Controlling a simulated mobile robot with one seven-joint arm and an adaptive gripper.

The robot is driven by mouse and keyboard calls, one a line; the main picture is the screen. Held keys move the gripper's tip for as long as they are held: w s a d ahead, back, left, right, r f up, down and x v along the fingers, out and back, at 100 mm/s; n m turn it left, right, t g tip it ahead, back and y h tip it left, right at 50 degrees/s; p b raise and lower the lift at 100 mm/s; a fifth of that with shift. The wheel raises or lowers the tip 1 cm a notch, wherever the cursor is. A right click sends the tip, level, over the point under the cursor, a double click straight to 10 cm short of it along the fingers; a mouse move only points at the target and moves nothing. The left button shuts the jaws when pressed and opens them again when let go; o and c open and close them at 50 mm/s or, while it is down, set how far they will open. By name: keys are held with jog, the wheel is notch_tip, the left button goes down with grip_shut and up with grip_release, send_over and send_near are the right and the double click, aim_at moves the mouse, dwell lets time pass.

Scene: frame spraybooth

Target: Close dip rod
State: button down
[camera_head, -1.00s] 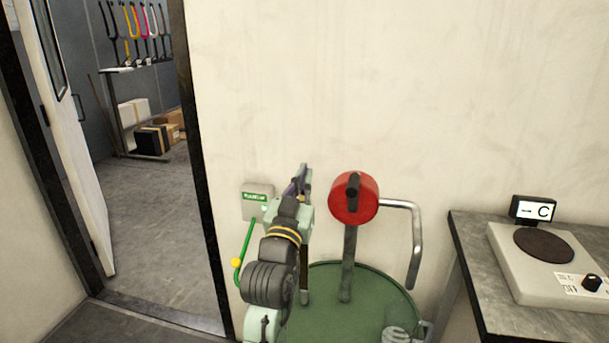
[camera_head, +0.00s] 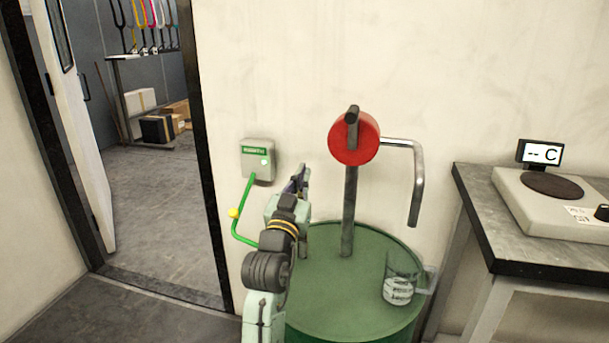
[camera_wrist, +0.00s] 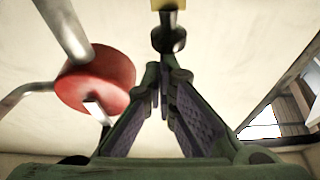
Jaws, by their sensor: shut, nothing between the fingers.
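My gripper (camera_head: 302,178) is shut and empty in the head view, above the left side of a green drum (camera_head: 345,280) and close to the wall. It also shows shut in the wrist view (camera_wrist: 163,78). No dip rod can be made out clearly in the head view; my arm hides part of the drum top. In the wrist view a dark flared piece (camera_wrist: 169,38) with a yellow block lies just beyond the fingertips, maybe the rod. Whether it touches them I cannot tell.
A red pump (camera_head: 353,142) with a bent metal spout (camera_head: 417,180) stands on the drum, close right of my gripper. A clear beaker (camera_head: 399,285) sits on the drum. A wall box (camera_head: 258,160) and green lever (camera_head: 243,205) are left. A bench (camera_head: 500,235) holds a hotplate (camera_head: 525,205).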

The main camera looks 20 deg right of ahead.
notch_tip(320, 180, down, 11)
jog(key=b, duration=0.7)
jog(key=shift+r, duration=0.3)
